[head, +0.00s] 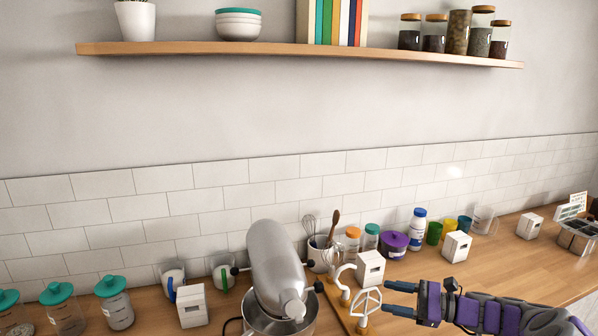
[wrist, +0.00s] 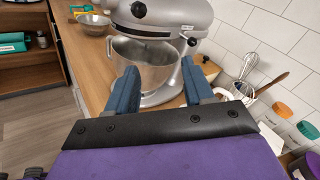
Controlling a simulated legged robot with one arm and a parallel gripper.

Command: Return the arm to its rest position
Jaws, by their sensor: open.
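My gripper (head: 388,298) is at the lower right of the head view, with its dark blue fingers pointing left. The fingers are spread and nothing is between them. In the wrist view my gripper (wrist: 159,72) also shows open, with the mixer bowl beyond the gap. In the head view the fingertips appear close to a white beater attachment (head: 366,303) on a wooden stand. I cannot tell whether they touch it. The arm reaches out from the lower right edge.
A grey stand mixer (head: 275,262) with a metal bowl (wrist: 140,66) stands left of the gripper. White boxes (head: 370,268), jars, cups and a purple pot (head: 394,243) line the counter. A wooden shelf (head: 290,49) hangs above. The air above the counter looks clear.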

